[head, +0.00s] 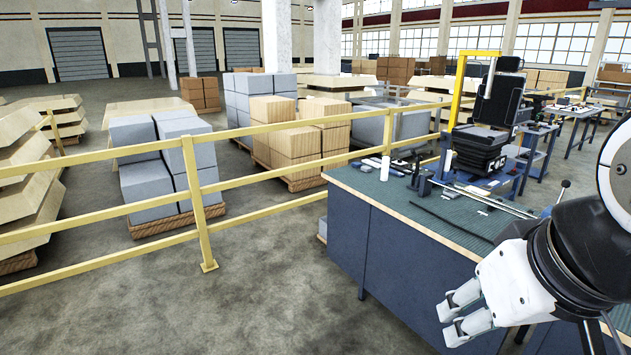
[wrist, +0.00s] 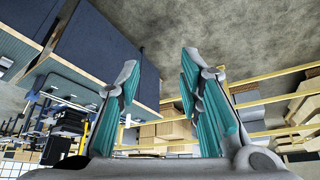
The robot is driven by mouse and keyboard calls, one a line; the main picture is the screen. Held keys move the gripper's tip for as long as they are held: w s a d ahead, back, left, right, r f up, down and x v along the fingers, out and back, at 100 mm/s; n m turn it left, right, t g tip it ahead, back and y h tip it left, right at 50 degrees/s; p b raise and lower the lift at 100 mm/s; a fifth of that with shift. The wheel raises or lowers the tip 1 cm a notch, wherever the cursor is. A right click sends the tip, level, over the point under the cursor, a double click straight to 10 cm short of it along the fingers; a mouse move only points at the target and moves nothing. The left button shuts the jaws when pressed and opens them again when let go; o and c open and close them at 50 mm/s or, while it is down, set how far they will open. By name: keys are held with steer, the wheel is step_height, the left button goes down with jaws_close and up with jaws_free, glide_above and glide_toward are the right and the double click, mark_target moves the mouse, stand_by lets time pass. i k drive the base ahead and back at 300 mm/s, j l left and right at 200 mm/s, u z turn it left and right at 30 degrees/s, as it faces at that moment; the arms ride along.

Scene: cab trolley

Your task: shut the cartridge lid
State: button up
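I cannot make out a cartridge or its lid in either view; the small items on the green-topped workbench (head: 372,190) are too small to tell. My gripper (head: 444,322) is at the lower right in the head view, in front of the workbench's dark front. In the wrist view its teal-padded fingers (wrist: 160,62) stand apart with nothing between them, so it is open and empty. A black seat (head: 497,108) is on a blue trolley behind the bench.
A white cylinder (head: 385,168) stands on the bench among dark tools and long rods. A yellow railing (head: 195,185) runs across the left and behind the bench. Boxes on pallets (head: 298,140) stand beyond it. The floor (head: 290,300) left of the bench is clear.

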mark_target(444, 137)
steer(key=i+l+z, duration=0.25)
steer(key=i+z, duration=0.3)
steer(key=i+l, duration=0.2)
steer(key=i, duration=0.25)
steer(key=i+l+u, duration=0.1)
steer(key=i, duration=1.15)
